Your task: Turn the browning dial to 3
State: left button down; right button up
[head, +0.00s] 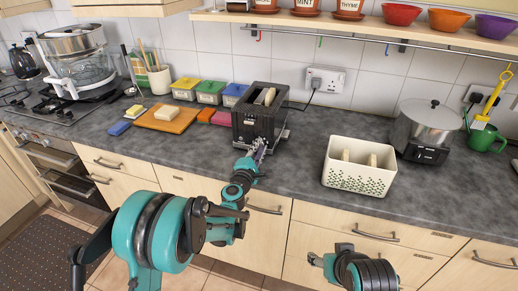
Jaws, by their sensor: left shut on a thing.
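The black toaster (243,124) stands on the dark worktop near the wall, with bread in its top slot. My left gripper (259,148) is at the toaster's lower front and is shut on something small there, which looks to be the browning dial. The fingers hide the dial, so its setting and marks cannot be read.
A silver pot (426,122) stands further right. The worktop between toaster and basket is clear.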

pick_arm(q)
jog(key=c, duration=1.3)
grip_release()
jog(key=shift+c, duration=0.2)
jog(key=v, duration=1.2)
jog(key=shift+s+r, duration=0.1)
